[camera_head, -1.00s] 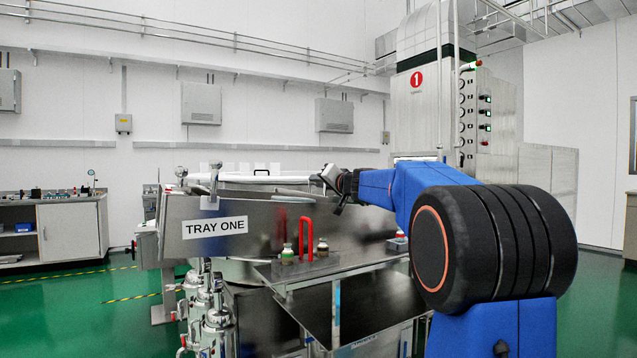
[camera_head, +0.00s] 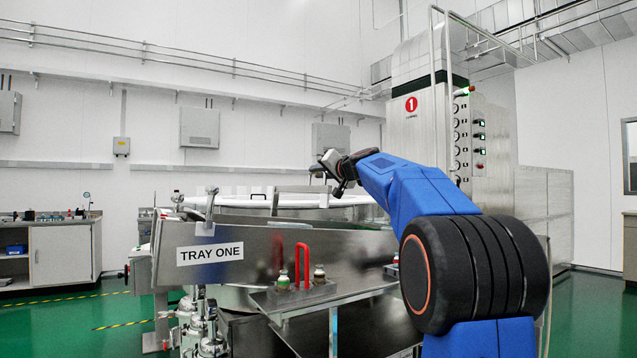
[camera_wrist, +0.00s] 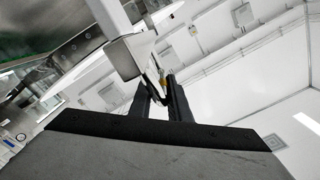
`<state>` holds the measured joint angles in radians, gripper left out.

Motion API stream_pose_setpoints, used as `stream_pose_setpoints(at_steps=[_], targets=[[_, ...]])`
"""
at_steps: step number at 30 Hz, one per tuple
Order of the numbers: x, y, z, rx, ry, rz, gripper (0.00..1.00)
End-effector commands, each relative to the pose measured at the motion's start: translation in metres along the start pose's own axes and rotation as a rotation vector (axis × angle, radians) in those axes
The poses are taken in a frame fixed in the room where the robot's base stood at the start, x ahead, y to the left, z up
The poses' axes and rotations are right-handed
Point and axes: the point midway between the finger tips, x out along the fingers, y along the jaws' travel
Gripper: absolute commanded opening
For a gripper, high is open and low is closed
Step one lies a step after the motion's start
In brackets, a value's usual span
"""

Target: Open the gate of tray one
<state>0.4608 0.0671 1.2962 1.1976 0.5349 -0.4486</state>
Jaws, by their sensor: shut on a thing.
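Tray one is a large steel tray with a TRAY ONE label (camera_head: 210,253) on its front wall. A grey metal plate, seemingly its gate (camera_head: 302,189), stands raised above the tray's rim, left of and below my gripper. My gripper (camera_head: 329,171) is above the rim at the plate's upper right end. In the wrist view its dark fingers (camera_wrist: 161,83) are shut on a thin metal part, seemingly the gate's handle, beside a pale metal block (camera_wrist: 128,55). The exact contact is partly hidden.
A red U-shaped handle (camera_head: 302,263) and small bottles (camera_head: 319,274) stand on a steel side table in front of the tray. The tall washer cabinet (camera_head: 428,140) is behind my arm on the right. Open green floor (camera_head: 60,312) lies at the left.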

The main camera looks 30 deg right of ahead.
Motion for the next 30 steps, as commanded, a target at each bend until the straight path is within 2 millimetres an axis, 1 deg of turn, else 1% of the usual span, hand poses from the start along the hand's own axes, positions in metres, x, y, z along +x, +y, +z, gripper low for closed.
stream_pose_setpoints(at_steps=[1, 8, 9, 10, 26, 30], targets=[[-0.0018, -0.0085, -0.0022, -0.001, 0.003, -0.01, 0.0], [-0.0024, -0.0097, -0.0028, -0.001, 0.005, -0.012, 0.0], [-0.0024, -0.0098, -0.0029, 0.0, 0.005, -0.012, 0.26], [-0.0024, -0.0095, -0.0028, -0.001, 0.005, -0.012, 0.29], [-0.0011, -0.0038, -0.0017, 0.0, 0.003, -0.005, 0.29], [-0.006, -0.0035, -0.002, 0.0, 0.004, -0.004, 0.29]])
